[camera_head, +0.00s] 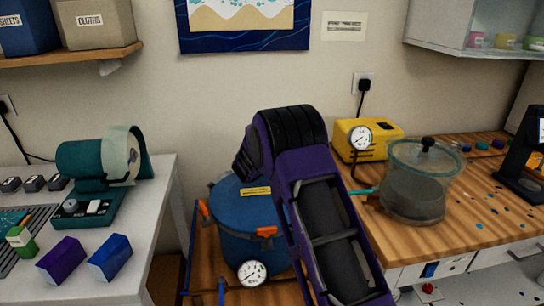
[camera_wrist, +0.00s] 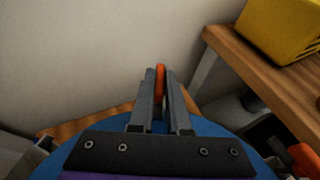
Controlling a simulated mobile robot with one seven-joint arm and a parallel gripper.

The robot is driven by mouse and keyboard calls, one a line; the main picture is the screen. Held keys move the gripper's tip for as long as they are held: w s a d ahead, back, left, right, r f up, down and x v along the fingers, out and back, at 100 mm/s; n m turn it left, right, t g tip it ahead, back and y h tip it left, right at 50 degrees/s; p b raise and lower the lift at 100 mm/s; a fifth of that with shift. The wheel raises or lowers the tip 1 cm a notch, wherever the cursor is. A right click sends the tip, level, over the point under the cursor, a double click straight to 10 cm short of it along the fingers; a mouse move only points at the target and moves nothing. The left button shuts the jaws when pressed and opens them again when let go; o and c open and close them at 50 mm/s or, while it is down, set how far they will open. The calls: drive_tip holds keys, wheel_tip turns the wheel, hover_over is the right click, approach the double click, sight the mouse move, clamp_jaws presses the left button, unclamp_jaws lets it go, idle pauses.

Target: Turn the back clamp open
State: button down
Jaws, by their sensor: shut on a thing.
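The blue pot (camera_head: 240,204) stands in the gap between the two benches, with a yellow label on it. Its orange clamps show at the left (camera_head: 204,208) and at the front (camera_head: 267,231). In the wrist view my gripper (camera_wrist: 160,72) reaches over the blue lid (camera_wrist: 215,126) and is shut on an upright orange handle (camera_wrist: 160,84), the back clamp, at the far edge. Another orange clamp (camera_wrist: 303,158) shows at the lower right there. In the head view my purple arm hides the gripper and the back clamp.
A yellow pump (camera_head: 349,137) and a clear-walled chamber (camera_head: 415,185) stand on the right wooden bench (camera_head: 480,232), close to my arm. A dial gauge (camera_head: 253,273) sits in front of the pot. The left bench holds a green machine (camera_head: 85,165). The wall is close behind.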

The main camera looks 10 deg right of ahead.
drive_tip(key=shift+a+r+m+g+h+p, duration=0.2)
drive_tip(key=shift+m+g+h+p, duration=0.3)
drive_tip(key=shift+p, duration=0.4)
drive_tip(key=shift+w+f+m+g+h+p, duration=0.1)
drive_tip(key=shift+m+g+h+p, duration=0.25)
drive_tip(key=shift+m+h, duration=0.25)
drive_tip(key=shift+w+f+m+g+h+p, duration=0.1)
drive_tip(key=shift+m+g+h+p, duration=0.2)
drive_tip(key=shift+m+h, duration=0.3)
drive_tip(key=shift+a+f+m+g+h+b, duration=0.15)
drive_tip(key=shift+m+g+h+b, duration=0.35)
drive_tip(key=shift+m+g+h, duration=0.5)
drive_tip(key=shift+m+g+b, duration=0.25)
drive_tip(key=shift+m+b, duration=0.05)
drive_tip(key=shift+m, duration=0.1)
drive_tip(key=shift+w+m+g, duration=0.1)
drive_tip(key=shift+m+g, duration=0.2)
drive_tip(key=c, duration=0.9)
unclamp_jaws()
drive_tip(key=v, duration=1.7)
drive_tip(key=shift+a, duration=0.25)
